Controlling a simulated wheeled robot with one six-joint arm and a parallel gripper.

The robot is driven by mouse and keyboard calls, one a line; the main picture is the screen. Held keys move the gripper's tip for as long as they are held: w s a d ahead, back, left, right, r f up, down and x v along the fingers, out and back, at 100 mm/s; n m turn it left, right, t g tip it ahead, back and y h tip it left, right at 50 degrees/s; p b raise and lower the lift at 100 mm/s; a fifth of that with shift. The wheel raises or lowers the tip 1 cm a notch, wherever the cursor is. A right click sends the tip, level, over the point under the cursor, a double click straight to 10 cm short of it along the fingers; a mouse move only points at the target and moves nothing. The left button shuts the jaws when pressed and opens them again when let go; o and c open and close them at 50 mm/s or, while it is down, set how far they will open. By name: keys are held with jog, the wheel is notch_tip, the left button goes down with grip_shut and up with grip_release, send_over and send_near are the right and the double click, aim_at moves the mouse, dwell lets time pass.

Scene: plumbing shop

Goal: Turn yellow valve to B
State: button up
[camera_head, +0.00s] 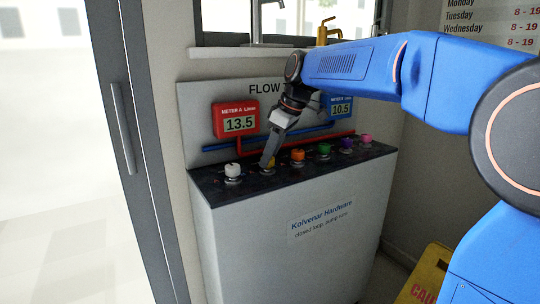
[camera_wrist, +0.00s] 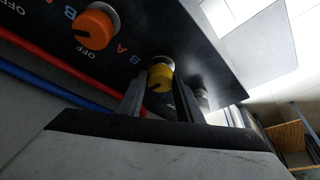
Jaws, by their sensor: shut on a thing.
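The yellow valve (camera_wrist: 159,77) is a round knob on the dark top panel, with a dark pointer mark on its face. In the head view the yellow valve (camera_head: 271,163) is mostly hidden behind my fingers. My gripper (camera_head: 268,160) reaches down to it from above. In the wrist view my gripper (camera_wrist: 160,100) has one finger on each side of the yellow knob and is shut on it. Blue B and orange A letters stand beside the knob. Which letter its pointer faces cannot be told clearly.
A white knob (camera_head: 233,171) is left of the yellow one; orange (camera_head: 298,155), green (camera_head: 324,149), purple (camera_head: 346,143) and pink (camera_head: 366,139) knobs are to the right. Behind are a red meter (camera_head: 236,119) reading 13.5, a blue meter (camera_head: 341,107) reading 10.5, and pipes.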

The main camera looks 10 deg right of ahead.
jog(key=m, duration=0.2)
jog(key=m+t+h, duration=0.1)
jog(key=m, duration=0.2)
jog(key=shift+s+a+h, duration=0.15)
jog(key=shift+a+h, duration=0.05)
jog(key=shift+h, duration=0.1)
jog(key=m+h, duration=0.1)
jog(key=m, duration=0.1)
jog(key=m+t, duration=0.1)
jog(key=m, duration=0.2)
jog(key=shift+a+h, duration=0.1)
jog(key=shift+h, duration=0.3)
jog(key=o, duration=1)
jog(key=shift+o, duration=0.2)
jog(key=v, duration=1.7)
jog(key=shift+r, duration=0.25)
